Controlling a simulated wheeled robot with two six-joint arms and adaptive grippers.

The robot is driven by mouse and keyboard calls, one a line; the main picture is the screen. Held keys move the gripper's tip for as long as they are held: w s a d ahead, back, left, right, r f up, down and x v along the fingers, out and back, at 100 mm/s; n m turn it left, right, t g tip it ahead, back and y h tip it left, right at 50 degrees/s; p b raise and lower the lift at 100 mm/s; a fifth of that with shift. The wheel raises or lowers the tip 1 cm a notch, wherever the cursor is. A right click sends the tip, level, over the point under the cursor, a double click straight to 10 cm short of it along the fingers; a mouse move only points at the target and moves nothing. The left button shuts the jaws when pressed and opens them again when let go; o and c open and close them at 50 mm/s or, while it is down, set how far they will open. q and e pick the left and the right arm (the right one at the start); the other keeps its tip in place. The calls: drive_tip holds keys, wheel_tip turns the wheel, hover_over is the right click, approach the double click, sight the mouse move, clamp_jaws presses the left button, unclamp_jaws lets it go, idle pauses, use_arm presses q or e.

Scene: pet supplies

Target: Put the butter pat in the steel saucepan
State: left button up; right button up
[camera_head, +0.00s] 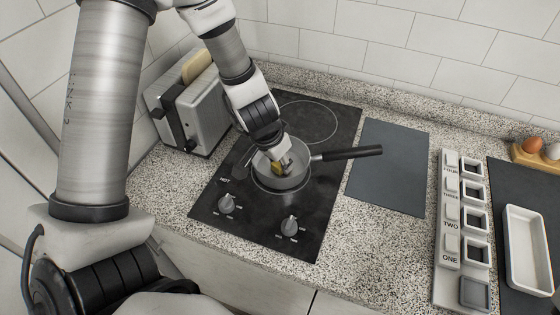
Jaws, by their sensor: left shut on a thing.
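The steel saucepan (302,178) stands on the black hob, over the front ring, with its dark handle pointing right. My left gripper (281,163) reaches down from above, with its fingertips over or inside the pan's opening. It is shut on the butter pat (275,168), a small yellow piece seen at the fingers. The gripper partly hides the pat and the pan's back rim. I cannot tell whether the pat touches the pan's floor. My right gripper is not in view.
The hob (325,205) has two front knobs and a free rear ring. A toaster (188,115) with bread stands left of it, close to my arm. Right are a bare grey mat (390,165), a numbered block rack (462,225), a white tray (528,250) and an egg holder (535,155).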

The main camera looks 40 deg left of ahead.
use_arm(q)
drive_tip(key=shift+f, duration=0.25)
drive_tip(key=o, duration=1)
drive_tip(key=shift+w+a+f, duration=0.1)
drive_tip(key=shift+w+a, duration=0.05)
drive_tip(key=shift+a, duration=0.1)
drive_tip(key=shift+d, duration=0.1)
drive_tip(key=shift+r, duration=0.45)
drive_tip(key=p+v, duration=1)
drive_tip(key=v, duration=0.2)
drive_tip(key=shift+f, duration=0.1)
